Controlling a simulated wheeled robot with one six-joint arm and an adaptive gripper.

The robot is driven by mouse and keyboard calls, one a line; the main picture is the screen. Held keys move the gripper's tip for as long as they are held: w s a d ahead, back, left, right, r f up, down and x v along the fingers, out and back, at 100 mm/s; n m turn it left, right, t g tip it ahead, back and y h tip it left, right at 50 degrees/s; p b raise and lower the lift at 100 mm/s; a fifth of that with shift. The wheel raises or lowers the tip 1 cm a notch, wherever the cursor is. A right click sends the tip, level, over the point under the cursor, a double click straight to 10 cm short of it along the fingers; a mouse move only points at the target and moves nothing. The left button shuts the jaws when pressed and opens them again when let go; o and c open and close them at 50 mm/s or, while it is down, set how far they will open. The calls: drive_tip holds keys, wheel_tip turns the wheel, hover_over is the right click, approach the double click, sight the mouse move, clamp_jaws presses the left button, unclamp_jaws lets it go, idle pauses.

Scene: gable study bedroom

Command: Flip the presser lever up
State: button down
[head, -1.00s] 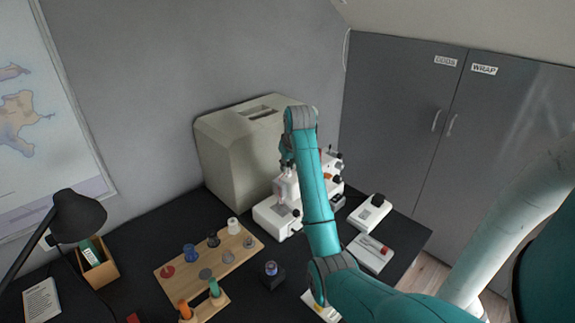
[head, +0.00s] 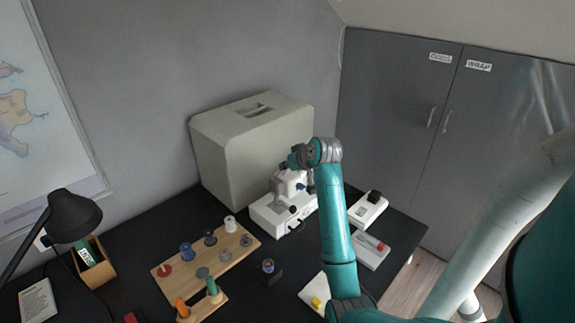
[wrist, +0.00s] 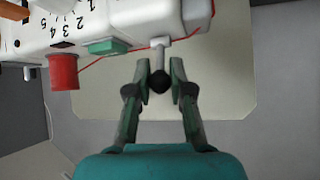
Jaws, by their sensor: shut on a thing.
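The white sewing machine (head: 268,218) stands on the black desk, partly hidden behind my arm in the head view. In the wrist view its white body (wrist: 110,22) fills the top left. The presser lever (wrist: 159,50) is a short pale rod ending in a round black knob, sticking out from the machine's end. My gripper (wrist: 159,78) has its two fingers on either side of the knob, shut on it. In the head view my gripper (head: 294,160) is by the top of the machine, small and partly covered by my wrist.
A large beige cover (head: 250,145) stands close behind the machine. A wooden spool board (head: 208,255) is at front left. White boxes (head: 366,210) sit to the right. A red thread (wrist: 95,63) runs along the machine near the lever.

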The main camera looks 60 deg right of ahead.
idle(0.3)
drive_tip(key=c, duration=1)
unclamp_jaws()
drive_tip(key=v, duration=1.2)
drive_tip(key=shift+s, duration=0.1)
